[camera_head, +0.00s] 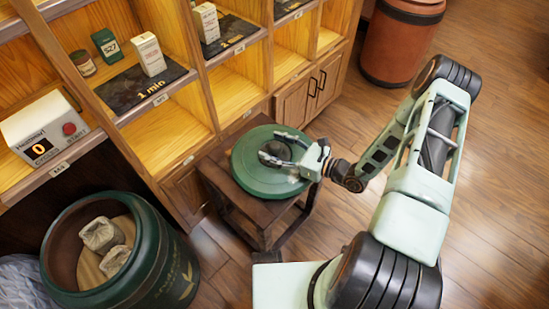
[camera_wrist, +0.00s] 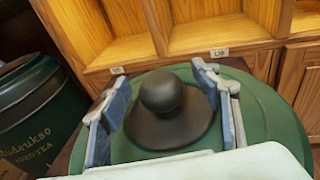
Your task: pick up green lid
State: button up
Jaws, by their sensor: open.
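The green lid (camera_head: 251,176) is a round disc with a dark round knob (camera_head: 277,149) at its centre. It lies on a small dark wooden stand (camera_head: 239,212) in front of the shelves. My gripper (camera_head: 283,157) is over the lid at the knob. In the wrist view the dark knob (camera_wrist: 161,92) stands between the two blue-padded fingers of my gripper (camera_wrist: 160,110), with gaps on both sides. The green lid (camera_wrist: 268,125) spreads out behind and to the right of the fingers. The jaws are open.
An open green barrel (camera_head: 165,262) holding wrapped cakes (camera_head: 101,234) stands at lower left. Wooden shelves (camera_head: 182,136) with small boxes (camera_head: 149,54) rise close behind the stand. A brown bin (camera_head: 400,45) stands at the back right. The floor on the right is clear.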

jog(key=shift+c, duration=0.4)
grip_shut()
jog(key=shift+r, duration=0.15)
jog(key=shift+r, duration=0.6)
notch_tip(320, 180, up, 2)
jog(key=shift+r+p, duration=0.15)
jog(key=shift+p, duration=0.4)
jog(key=s+d+r+p, duration=0.3)
jog(key=s+r, duration=0.6)
jog(key=s, duration=0.4)
jog(key=shift+s+d+r, duration=0.2)
jog(key=shift+s+d, duration=0.05)
jog(key=shift+d, duration=0.1)
